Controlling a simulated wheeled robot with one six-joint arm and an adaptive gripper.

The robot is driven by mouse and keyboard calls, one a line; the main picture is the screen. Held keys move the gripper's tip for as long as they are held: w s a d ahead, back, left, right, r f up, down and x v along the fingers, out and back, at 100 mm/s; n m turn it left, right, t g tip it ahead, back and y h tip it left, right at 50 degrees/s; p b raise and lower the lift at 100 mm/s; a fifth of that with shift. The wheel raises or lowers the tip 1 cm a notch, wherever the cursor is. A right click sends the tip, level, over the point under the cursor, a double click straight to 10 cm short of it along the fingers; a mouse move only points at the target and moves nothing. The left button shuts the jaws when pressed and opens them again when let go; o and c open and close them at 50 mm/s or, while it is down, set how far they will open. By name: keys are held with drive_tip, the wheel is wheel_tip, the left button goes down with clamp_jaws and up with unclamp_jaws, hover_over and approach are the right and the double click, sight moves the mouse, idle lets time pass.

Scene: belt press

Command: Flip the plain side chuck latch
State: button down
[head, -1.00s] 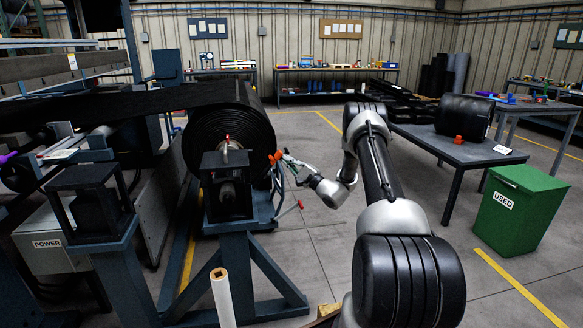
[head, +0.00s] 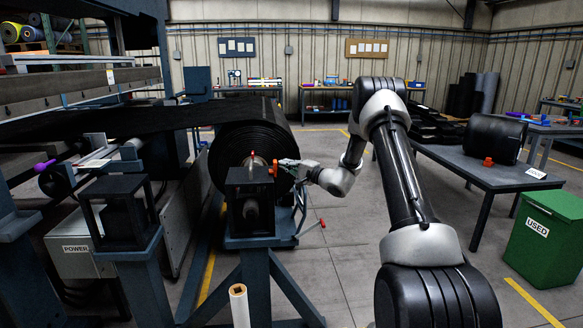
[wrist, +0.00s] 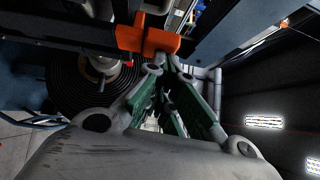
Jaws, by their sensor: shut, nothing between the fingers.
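The orange chuck latch (head: 275,168) is beside the shaft end, on top of the dark chuck stand (head: 250,205) that carries the large black roll (head: 262,135). In the wrist view the latch (wrist: 148,36) is a blocky orange piece just beyond my fingertips. My gripper (head: 288,163) is at the right side of the latch in the head view. In the wrist view my gripper (wrist: 168,72) has its green-padded fingers shut with nothing between them. The fingertips look close against the latch; I cannot tell whether they touch it. The latch's pivot is hidden.
A small red-tipped lever (head: 322,225) sticks out low on the right of the stand. A second black stand (head: 120,210) is to the left. A table (head: 490,170) with a black roll and a green USED bin (head: 545,240) are at right. Floor between is clear.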

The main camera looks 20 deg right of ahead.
drive_tip(key=shift+w+a+r, duration=0.1)
drive_tip(key=shift+a+r, duration=0.05)
drive_tip(key=shift+a, duration=0.2)
drive_tip(key=shift+d, duration=0.1)
drive_tip(key=w+d+v, duration=0.1)
drive_tip(key=d+v, duration=0.1)
drive_tip(key=v, duration=1.1)
drive_tip(key=shift+w+d+r, duration=0.15)
drive_tip(key=shift+w+d, duration=0.05)
drive_tip(key=shift+d, duration=0.2)
